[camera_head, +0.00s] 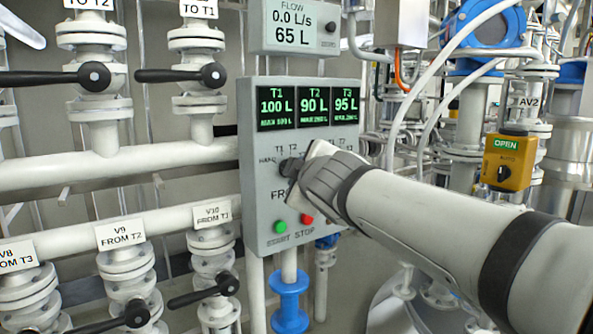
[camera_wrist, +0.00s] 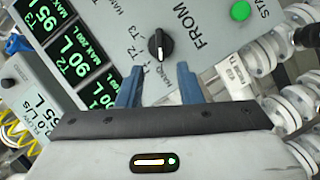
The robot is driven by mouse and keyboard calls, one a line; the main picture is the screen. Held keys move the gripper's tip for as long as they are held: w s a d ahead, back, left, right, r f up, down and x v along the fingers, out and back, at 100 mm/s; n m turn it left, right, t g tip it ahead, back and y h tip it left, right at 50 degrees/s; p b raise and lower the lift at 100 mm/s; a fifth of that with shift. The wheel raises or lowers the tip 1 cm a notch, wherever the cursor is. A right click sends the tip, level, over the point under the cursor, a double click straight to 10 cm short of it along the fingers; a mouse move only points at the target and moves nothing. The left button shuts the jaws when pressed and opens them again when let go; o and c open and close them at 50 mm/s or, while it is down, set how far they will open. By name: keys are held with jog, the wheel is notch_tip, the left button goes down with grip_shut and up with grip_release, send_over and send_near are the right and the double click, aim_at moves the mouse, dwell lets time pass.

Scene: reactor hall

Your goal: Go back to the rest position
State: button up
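My gripper (camera_wrist: 158,84) shows two blue fingers in the wrist view, spread apart with nothing between them. A black selector knob (camera_wrist: 160,45) on the grey control panel (camera_wrist: 215,55) lies just beyond the gap between the fingertips, apart from them. In the head view my arm comes in from the right and its end is in front of the control panel (camera_head: 256,215), close to the black knob (camera_head: 290,167). My fingers cannot be made out there, and my arm's end hides part of the panel's right side.
The panel has a tank display (camera_head: 308,107), a green button (camera_head: 280,227) and a red button (camera_head: 307,219). A flow meter box (camera_head: 293,27) sits above. Pipes and valves with black levers (camera_head: 92,76) fill the left. A yellow actuator (camera_head: 508,160) and pipework stand right, near my arm.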

jog(key=s+d+f+m+g+h+p, duration=0.35)
jog(key=s+d+m+p, duration=0.3)
jog(key=p, duration=0.25)
jog(key=s+d+f+m+g+h+p, duration=0.2)
jog(key=s+d+f+m+g+p, duration=0.3)
jog(key=d+p, duration=0.3)
jog(key=s+f+m+g+y+p, duration=0.1)
jog(key=s+m+g+p, duration=0.3)
jog(key=s, duration=0.7)
jog(key=shift+d+f+y+p, duration=0.25)
jog(key=shift+f+y+p, duration=0.1)
jog(key=shift+p, duration=0.1)
jog(key=shift+r, duration=0.1)
